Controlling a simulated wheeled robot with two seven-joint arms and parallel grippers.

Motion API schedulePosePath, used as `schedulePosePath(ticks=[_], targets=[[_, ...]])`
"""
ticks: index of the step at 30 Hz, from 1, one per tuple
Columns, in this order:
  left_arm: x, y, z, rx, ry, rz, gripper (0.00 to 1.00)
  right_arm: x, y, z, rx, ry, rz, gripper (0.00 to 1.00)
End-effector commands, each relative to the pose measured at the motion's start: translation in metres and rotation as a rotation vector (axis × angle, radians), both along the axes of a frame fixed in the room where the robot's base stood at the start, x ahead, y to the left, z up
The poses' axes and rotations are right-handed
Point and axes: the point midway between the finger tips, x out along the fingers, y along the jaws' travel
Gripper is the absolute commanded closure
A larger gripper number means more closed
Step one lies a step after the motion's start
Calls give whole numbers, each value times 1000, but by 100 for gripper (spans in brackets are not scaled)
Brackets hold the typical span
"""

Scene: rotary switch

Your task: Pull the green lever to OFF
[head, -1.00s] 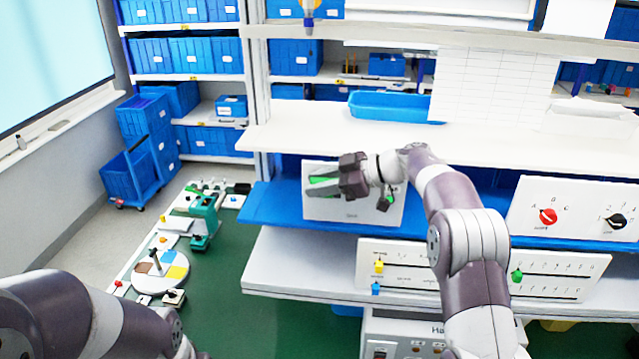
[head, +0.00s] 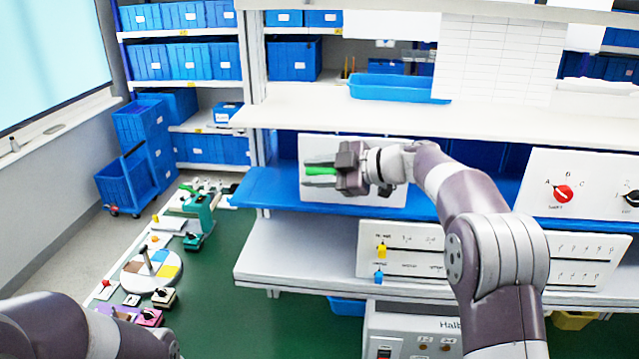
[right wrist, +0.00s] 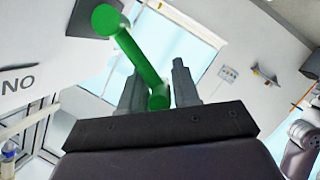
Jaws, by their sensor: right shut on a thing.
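The green lever (head: 321,171) stands out from a white panel (head: 385,196) on the blue middle shelf. In the right wrist view the lever (right wrist: 140,57) is a green rod with rounded ends, slanting up to the left. My right gripper (head: 320,177) is at the left part of the panel, shut on the lever. In the right wrist view its two grey fingers (right wrist: 158,88) stand on either side of the lever's lower end.
A panel with a red knob (head: 563,194) and a black knob (head: 632,198) stands at right. A slider panel with yellow (head: 381,250) and blue (head: 378,277) knobs is below. A white shelf (head: 330,118) runs above my right gripper.

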Motion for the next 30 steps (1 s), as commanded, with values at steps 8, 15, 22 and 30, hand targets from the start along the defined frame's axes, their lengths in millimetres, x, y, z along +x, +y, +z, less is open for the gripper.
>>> schedulePosePath(ticks=[8,15,22,30], targets=[[0,0,-25,0,0,0,100,-3,3,-15,-20,-82,5,100],[0,0,-27,0,0,0,100,-3,3,-14,-24,-105,5,100],[0,0,-26,0,0,0,100,-3,2,-13,-24,-105,5,100],[0,0,-26,0,0,0,100,-3,2,-11,-24,-111,3,50]])
